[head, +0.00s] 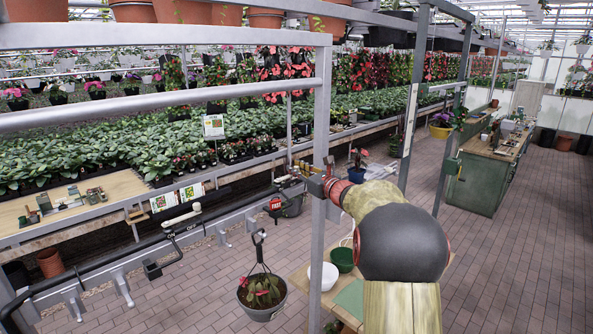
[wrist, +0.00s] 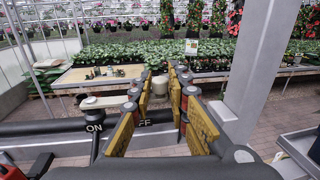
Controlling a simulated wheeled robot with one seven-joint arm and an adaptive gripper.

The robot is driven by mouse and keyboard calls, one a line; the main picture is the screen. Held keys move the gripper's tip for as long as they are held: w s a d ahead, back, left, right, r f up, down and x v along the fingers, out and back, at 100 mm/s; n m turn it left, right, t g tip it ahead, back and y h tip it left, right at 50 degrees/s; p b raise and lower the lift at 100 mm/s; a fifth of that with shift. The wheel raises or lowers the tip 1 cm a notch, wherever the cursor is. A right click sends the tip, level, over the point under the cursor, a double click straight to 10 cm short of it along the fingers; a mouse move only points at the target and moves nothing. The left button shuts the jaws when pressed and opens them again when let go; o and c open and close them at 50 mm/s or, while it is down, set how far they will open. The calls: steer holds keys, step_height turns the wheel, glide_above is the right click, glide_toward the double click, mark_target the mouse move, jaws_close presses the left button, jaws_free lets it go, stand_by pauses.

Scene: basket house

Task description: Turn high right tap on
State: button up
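A tap with a pale beige lever (head: 182,219) sits on the dark pipe at the left in the head view, above the words ON and OFF. The lever lies roughly along the pipe. In the wrist view the lever (wrist: 103,101) shows left of the fingers, and a pale round knob (wrist: 158,86) shows beyond the gap between them. My gripper (head: 288,183) is to the right of the lever in the head view, partly hidden by a grey post. In the wrist view my gripper (wrist: 160,112) is open, its yellow-padded fingers apart with nothing held. Contact with the tap is not visible.
The grey post (head: 321,130) stands close beside my gripper. Plant benches (head: 100,150) fill the back. The brick floor at the right (head: 540,240) is clear.

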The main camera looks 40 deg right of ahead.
jaws_close()
stand_by(0.4)
